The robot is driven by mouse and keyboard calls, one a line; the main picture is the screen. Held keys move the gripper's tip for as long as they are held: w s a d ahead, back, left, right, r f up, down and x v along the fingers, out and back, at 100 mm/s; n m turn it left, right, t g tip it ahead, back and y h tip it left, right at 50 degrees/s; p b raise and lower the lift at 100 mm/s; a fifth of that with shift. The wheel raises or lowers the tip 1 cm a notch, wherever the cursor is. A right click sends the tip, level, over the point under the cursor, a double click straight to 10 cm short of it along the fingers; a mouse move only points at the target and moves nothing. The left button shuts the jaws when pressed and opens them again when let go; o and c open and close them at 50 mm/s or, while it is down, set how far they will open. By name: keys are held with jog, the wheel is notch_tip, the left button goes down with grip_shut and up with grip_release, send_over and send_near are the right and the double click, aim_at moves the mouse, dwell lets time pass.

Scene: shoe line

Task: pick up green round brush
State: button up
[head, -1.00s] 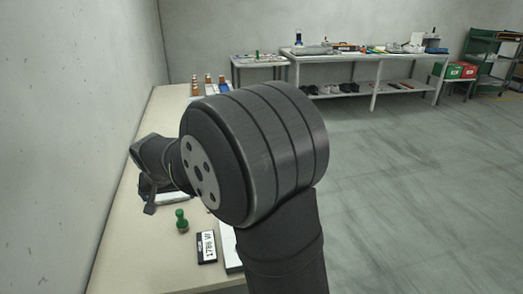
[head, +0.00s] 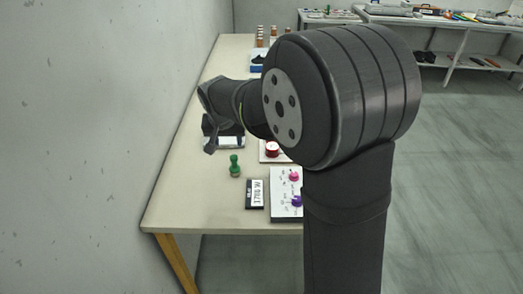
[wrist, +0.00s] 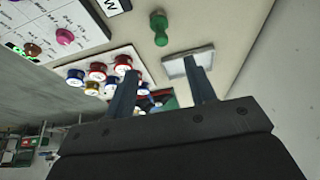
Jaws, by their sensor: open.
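The brush is clear of the fingers.
A label card (head: 255,193) lies close to the brush. A white board with pink and purple knobs (head: 285,187) is to its right, partly hidden by my arm. Several spools (wrist: 98,72) stand on a tray. A wall runs along the table's left; bare tabletop (head: 190,195) lies left of the brush.

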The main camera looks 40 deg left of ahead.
jog(key=n+g+y, duration=0.1)
jog(key=n+g, duration=0.2)
jog(key=n, duration=0.4)
send_near(234, 156)
jog(key=x, duration=0.5)
jog(key=shift+s+d+f, duration=0.1)
jog(key=shift+d+f, duration=0.1)
jog(key=shift+d, duration=0.1)
jog(key=shift+a+x, duration=0.1)
jog(key=shift+x, duration=1.35)
jog(key=shift+a+x, duration=0.15)
jog(key=shift+x, duration=1.3)
jog(key=shift+r, duration=0.1)
jog(key=c, duration=1)
jog(key=shift+r+t, duration=0.1)
jog(key=shift+t, duration=0.2)
jog(key=shift+c, duration=0.2)
